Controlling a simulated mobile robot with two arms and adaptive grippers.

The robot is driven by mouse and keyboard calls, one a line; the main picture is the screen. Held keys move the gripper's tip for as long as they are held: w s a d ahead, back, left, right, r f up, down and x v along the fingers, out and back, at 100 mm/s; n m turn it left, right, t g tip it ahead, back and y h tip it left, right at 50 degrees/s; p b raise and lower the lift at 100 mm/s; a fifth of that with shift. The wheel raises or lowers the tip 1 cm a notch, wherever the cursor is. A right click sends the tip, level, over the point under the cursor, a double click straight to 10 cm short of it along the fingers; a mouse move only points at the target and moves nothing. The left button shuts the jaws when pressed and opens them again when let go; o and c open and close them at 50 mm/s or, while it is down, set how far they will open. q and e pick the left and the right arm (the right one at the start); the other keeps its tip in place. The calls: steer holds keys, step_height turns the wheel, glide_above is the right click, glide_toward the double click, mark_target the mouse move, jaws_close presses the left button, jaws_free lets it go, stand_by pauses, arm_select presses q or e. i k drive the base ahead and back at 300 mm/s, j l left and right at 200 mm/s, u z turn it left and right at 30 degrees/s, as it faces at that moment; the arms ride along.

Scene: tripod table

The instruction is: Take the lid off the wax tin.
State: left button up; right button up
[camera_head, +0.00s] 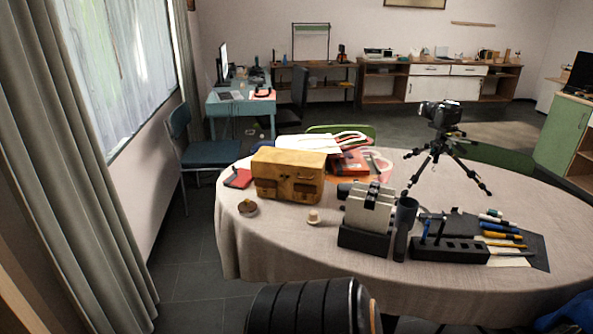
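I cannot make out a wax tin for certain. A small round brownish container (248,208) near the left front edge of the round table (240,240) may be it; it is too small to tell whether a lid is on it. A small beige object (314,217) stands to its right, in front of the tan bag. Neither of my grippers is in view.
A tan bag (288,174) stands behind these small objects. A dark ribbed shape (305,307) fills the bottom middle.

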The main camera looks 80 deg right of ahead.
mark_target(247, 206)
steer(key=z, duration=2.25)
